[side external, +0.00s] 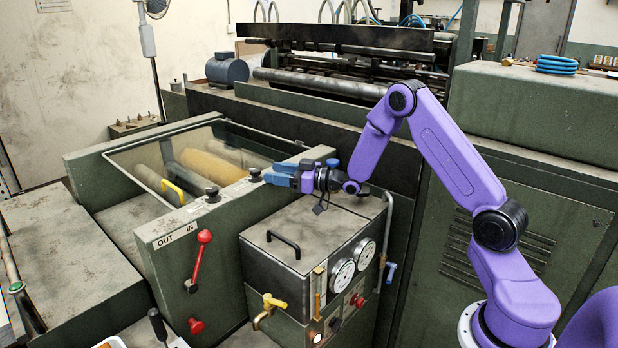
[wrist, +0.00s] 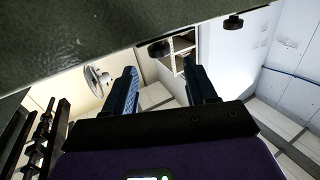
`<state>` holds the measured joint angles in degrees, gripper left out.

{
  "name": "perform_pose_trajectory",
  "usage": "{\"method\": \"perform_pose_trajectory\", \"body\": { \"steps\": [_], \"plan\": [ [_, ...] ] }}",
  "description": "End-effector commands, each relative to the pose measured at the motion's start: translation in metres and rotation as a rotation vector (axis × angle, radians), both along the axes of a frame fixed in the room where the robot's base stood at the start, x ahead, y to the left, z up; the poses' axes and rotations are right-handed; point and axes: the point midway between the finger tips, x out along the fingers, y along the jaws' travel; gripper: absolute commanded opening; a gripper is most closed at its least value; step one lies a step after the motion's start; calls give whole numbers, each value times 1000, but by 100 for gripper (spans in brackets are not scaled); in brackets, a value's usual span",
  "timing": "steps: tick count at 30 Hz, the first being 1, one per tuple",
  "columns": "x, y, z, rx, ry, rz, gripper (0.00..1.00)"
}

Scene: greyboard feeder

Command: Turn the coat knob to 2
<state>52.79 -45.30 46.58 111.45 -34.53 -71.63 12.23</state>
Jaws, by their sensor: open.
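Two black knobs stand on the top of the green side frame (side external: 225,215), one nearer (side external: 211,193) and one farther (side external: 255,173). No coat label or number scale is readable, so I cannot tell which one is the coat knob. My gripper (side external: 277,176) is open, its blue fingers pointing left just right of the farther knob. No contact is clear. In the wrist view, my open gripper (wrist: 161,68) has nothing between its fingers. Two black knobs show beyond the fingers, one near the middle (wrist: 160,48) and one at upper right (wrist: 233,22).
A red lever (side external: 203,240) by OUT and IN labels and a red knob (side external: 195,325) are on the frame's front. A grey box (side external: 310,232) with a black handle and two gauges (side external: 342,275) stands below my gripper. A clear-covered roller bay (side external: 205,160) lies left.

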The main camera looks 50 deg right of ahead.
Motion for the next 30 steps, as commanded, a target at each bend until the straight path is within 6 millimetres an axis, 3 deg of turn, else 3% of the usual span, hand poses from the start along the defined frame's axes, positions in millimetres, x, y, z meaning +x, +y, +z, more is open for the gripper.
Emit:
{"method": "perform_pose_trajectory", "body": {
  "steps": [6,12,18,30],
  "plan": [
    [-41,-21,0,0,1,-4,56],
    [-68,-33,0,0,0,-2,56],
    [-79,-37,0,0,-1,-1,56],
    [-79,-32,0,-11,11,5,56]
  ]
}}
